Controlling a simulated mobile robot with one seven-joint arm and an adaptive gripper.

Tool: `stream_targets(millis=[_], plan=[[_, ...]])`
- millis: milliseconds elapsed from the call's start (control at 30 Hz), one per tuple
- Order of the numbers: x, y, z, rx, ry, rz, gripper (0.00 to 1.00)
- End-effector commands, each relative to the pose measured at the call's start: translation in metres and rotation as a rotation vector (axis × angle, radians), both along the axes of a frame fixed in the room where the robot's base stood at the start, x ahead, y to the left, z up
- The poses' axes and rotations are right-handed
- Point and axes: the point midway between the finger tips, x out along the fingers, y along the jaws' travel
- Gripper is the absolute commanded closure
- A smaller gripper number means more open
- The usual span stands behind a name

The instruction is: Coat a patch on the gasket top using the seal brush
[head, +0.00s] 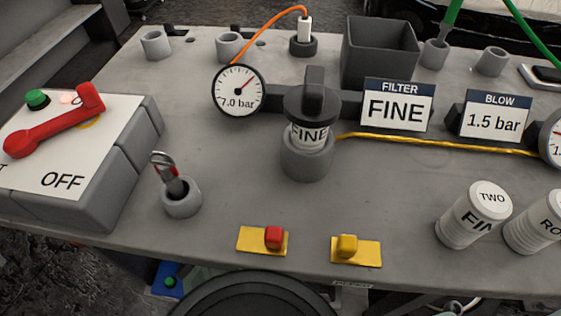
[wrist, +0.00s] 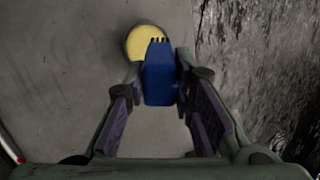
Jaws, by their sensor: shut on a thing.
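In the wrist view my gripper (wrist: 159,72) is shut on a blue block-like tool (wrist: 160,92), which I take to be the seal brush. Short dark bristles show at its far end. A round yellow disc (wrist: 140,41) on the grey surface lies beyond the tool, and the bristle end overlaps its right side in the picture. I take the disc to be the gasket top, though this is uncertain. I cannot tell whether the bristles touch it or hover above it. The head view does not clearly show my gripper, the brush or the disc.
The head view shows a grey bench with a capped filter housing (head: 308,158), a pressure gauge (head: 238,91), an open dark box (head: 380,58) and a red lever (head: 55,122) on the left panel. Labelled canisters (head: 474,215) stand at right. In the wrist view dark, rough ground (wrist: 265,60) lies right.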

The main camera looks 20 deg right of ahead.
Motion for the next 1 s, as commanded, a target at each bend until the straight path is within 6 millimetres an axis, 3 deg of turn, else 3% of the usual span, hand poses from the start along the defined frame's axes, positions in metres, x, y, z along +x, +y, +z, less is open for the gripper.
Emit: stream_targets(millis=[600, 1000], plan=[[0.000, 0.000, -0.056, 0.000, -0.001, 0.001, 1.00], [0.000, 0.000, -0.059, 0.000, 0.000, 0.001, 1.00]])
